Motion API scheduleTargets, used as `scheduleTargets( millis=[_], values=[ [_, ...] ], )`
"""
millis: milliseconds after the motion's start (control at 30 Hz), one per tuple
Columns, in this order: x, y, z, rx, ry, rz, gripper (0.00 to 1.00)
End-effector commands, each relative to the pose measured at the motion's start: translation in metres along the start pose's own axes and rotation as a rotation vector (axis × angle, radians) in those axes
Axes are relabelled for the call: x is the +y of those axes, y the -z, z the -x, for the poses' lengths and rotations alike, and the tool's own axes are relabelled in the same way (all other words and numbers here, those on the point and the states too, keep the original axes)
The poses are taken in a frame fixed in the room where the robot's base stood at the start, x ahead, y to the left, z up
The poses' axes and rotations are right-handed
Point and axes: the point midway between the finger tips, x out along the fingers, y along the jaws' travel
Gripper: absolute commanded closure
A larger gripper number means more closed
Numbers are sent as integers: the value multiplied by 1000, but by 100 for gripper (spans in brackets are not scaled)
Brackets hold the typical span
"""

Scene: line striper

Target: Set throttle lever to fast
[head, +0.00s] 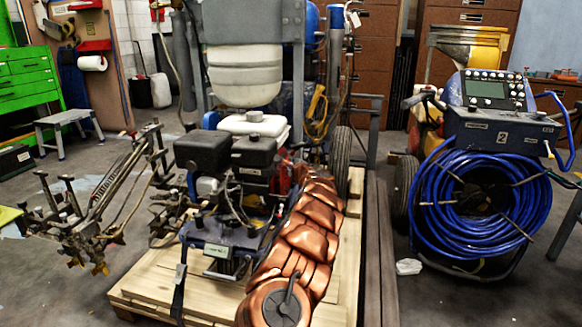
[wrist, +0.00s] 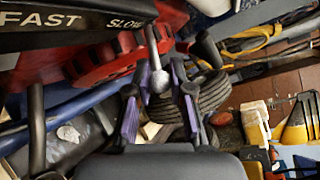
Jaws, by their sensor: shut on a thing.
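The throttle lever (wrist: 155,52) shows in the wrist view as a grey metal rod with a round knob, below a black plate (wrist: 70,22) marked FAST on the left and SLOW on the right. The lever stands at the SLOW end. My gripper (wrist: 160,82) has its purple-sided fingers on either side of the knob and is shut on the lever. In the head view my copper arm reaches toward the engine (head: 250,125) of the line striper; the lever and my gripper cannot be made out there.
Red engine housing (wrist: 95,62) lies right behind the lever. The striper stands on a wooden pallet (head: 150,285). A blue hose reel (head: 480,205) stands at the right. A grey step stool (head: 65,118) is at the left, with open floor between it and the striper.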

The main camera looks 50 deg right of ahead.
Motion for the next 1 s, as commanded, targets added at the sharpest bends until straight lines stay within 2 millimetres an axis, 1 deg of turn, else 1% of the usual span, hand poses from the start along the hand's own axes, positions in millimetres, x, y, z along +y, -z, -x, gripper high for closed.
scheduleTargets(
  millis=[67, 100, 300, 333, 667, 867, 1000],
  values=[
    [0, 0, 0, 0, 0, 0, 100],
    [0, 0, 0, 0, 0, 0, 75],
    [0, 0, 0, 0, 0, 0, 54],
    [0, 0, 0, 0, 0, 0, 53],
    [0, 0, 1, 0, 0, 0, 53],
    [-2, 0, 8, 0, 2, 0, 53],
    [-2, 0, 17, 1, 2, -2, 53]
  ],
)
